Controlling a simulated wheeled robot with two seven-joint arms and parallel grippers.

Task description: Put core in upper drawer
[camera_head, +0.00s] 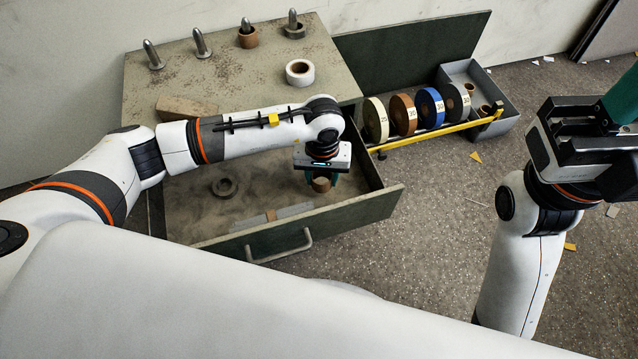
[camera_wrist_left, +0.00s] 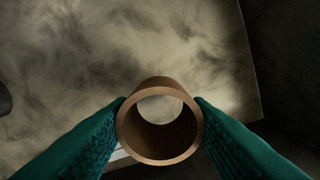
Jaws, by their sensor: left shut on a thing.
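The core, a short brown cardboard tube (camera_head: 321,185), is between the green fingers of my left gripper (camera_head: 321,176). The left wrist view shows the tube (camera_wrist_left: 160,130) end-on, with a finger touching each side of my left gripper (camera_wrist_left: 160,125). The open upper drawer (camera_head: 355,207) lies under the gripper, and the tube is inside its outline near the right end. I cannot tell whether the tube touches the drawer floor. My right gripper shows only in part (camera_head: 590,130) at the right edge; its fingertips are hard to make out.
In the drawer lie a dark ring (camera_head: 224,187) and a pale flat strip (camera_head: 285,212). The cabinet top (camera_head: 250,80) carries metal pegs, a white tape roll (camera_head: 300,72) and a wooden block (camera_head: 188,108). Tape rolls stand on a yellow-edged rack (camera_head: 440,132) at the right.

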